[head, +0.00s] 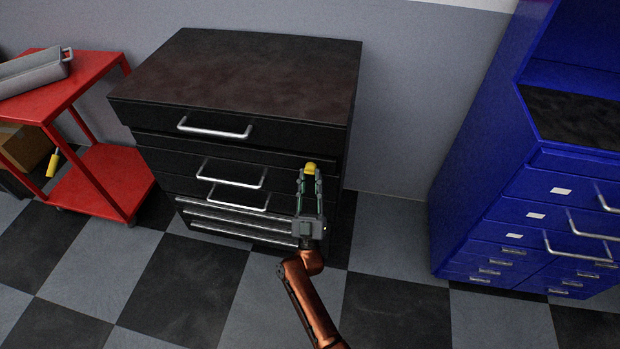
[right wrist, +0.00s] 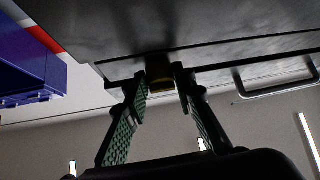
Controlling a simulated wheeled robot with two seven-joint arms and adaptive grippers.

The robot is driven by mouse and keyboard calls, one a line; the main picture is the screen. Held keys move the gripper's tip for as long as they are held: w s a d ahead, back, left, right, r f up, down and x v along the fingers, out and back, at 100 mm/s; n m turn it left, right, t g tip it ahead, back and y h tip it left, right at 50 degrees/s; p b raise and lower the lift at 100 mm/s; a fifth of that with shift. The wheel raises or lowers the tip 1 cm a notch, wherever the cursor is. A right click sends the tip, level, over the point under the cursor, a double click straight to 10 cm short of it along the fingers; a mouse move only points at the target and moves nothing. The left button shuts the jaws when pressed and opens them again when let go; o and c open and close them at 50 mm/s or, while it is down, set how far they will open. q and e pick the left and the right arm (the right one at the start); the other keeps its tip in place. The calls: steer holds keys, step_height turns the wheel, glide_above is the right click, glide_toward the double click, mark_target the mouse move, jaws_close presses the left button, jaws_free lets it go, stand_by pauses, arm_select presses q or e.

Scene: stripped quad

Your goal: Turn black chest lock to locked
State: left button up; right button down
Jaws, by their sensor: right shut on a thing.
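The black chest (head: 240,75) stands against the wall in the head view, with several drawers and silver handles. Its lock, a small yellow knob (head: 310,167), sits on the right part of the front, below the top drawer. My right gripper (head: 310,178) is at the lock with its green-padded fingers on either side of it. In the right wrist view the fingertips (right wrist: 160,84) are shut on the dark yellow knob (right wrist: 160,72) against the chest front (right wrist: 110,30). The fingers hide part of the knob, and I cannot tell its turn angle. My left gripper is not in view.
A blue cabinet (head: 510,225) with drawers stands at the right. A red cart (head: 90,95) carrying a grey tray (head: 35,75) stands at the left. A yellow-handled tool (head: 52,165) hangs by the cart. The checkered floor (head: 200,290) before the chest is clear except for my arm.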

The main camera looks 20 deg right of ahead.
steer(key=c, duration=1.6)
jaws_free()
steer(key=v, duration=0.7)
steer(key=shift+f, duration=0.25)
steer(key=shift+s+y, duration=0.1)
steer(key=shift+y, duration=0.2)
